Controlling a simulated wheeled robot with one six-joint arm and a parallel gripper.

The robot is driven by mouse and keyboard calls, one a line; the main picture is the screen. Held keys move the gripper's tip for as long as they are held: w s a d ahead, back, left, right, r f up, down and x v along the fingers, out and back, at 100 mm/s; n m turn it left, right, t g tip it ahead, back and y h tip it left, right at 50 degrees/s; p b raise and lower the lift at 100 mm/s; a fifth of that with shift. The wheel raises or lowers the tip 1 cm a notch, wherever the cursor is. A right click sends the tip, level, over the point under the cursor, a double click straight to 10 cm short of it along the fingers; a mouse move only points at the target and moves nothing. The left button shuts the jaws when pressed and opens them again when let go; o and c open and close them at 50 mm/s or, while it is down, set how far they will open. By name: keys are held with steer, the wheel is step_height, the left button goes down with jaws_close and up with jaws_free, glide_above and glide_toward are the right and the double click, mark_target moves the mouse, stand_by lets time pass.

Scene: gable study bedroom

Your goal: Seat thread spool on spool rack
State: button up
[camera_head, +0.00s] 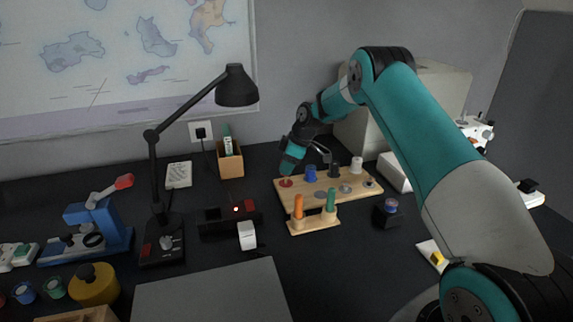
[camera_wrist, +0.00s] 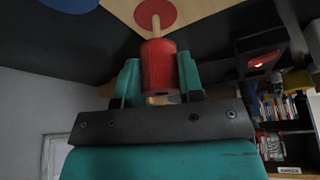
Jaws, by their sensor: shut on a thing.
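My gripper (camera_wrist: 159,82) is shut on a red thread spool (camera_wrist: 158,62), with one teal finger on each side. In the head view, my gripper (camera_head: 291,160) is over the left end of the wooden spool rack (camera_head: 327,189); the spool is not clearly seen there. The rack has a red disc (camera_head: 286,183) at that end. In the wrist view, a pale peg (camera_wrist: 156,24) stands on the red disc (camera_wrist: 155,10), in line with the spool. I cannot tell whether the peg tip is inside the spool.
Blue (camera_head: 310,174), black (camera_head: 334,170) and white (camera_head: 357,164) spools stand along the rack's back. Orange (camera_head: 298,207) and green (camera_head: 331,201) pieces stand on a small wooden holder in front. A black lamp (camera_head: 153,190) and wooden box (camera_head: 230,163) are to the left.

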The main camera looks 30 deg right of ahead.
mark_target(287, 183)
steer(key=shift+f+b, duration=1.25)
steer(key=shift+f, duration=0.7)
steer(key=o, duration=1)
steer(key=v, duration=1.7)
steer(key=shift+r, duration=0.2)
steer(key=shift+s+d, duration=0.1)
